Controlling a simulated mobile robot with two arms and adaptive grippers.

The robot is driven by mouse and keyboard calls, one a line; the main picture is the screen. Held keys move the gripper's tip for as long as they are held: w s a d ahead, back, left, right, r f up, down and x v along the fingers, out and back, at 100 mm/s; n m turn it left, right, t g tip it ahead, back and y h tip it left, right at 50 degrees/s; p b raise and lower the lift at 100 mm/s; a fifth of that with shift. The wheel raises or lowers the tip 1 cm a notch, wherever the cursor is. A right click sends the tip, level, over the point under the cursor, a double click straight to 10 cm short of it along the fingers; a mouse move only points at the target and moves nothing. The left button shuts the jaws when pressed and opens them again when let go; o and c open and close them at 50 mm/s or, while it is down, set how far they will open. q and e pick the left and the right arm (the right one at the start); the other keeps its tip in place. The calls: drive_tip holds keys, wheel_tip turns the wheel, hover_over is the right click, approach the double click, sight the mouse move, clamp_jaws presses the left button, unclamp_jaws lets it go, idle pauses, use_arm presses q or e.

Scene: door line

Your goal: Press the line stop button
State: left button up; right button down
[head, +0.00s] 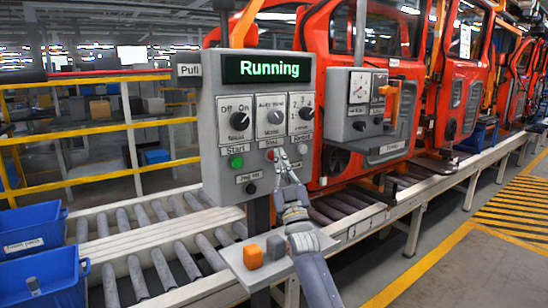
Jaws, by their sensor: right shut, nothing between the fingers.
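The grey control panel (217,130) stands upright on a post in the middle of the head view. Its display (267,69) reads "Running" in green. In the button row, the green start button (236,161) is on the left. The small red stop button (270,155) is just right of it, partly hidden by my gripper. My right gripper (279,156) is shut and empty, reaching up from below with its fingertips at the stop button. I cannot tell whether they touch it. My left gripper is not in view.
A second grey box (356,105) stands to the right. Red car doors (460,70) line the roller conveyor (150,270). A shelf with orange and grey blocks (252,256) is below the panel. Blue bins (45,280) stand left.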

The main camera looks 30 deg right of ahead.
drive_tip(key=shift+w, duration=0.2)
idle(0.4)
drive_tip(key=shift+w+b, duration=0.25)
drive_tip(key=shift+b, duration=0.05)
drive_tip(key=shift+w+a+b, duration=0.1)
drive_tip(key=shift+w+b, duration=0.35)
drive_tip(key=shift+w, duration=0.15)
idle(0.7)
drive_tip(key=shift+s, duration=0.15)
drive_tip(key=shift+s+p, duration=0.65)
drive_tip(key=shift+s, duration=0.25)
drive_tip(key=s+p, duration=0.2)
drive_tip(key=s, duration=0.3)
drive_tip(key=shift+d+p, duration=0.3)
drive_tip(key=shift+p, duration=0.1)
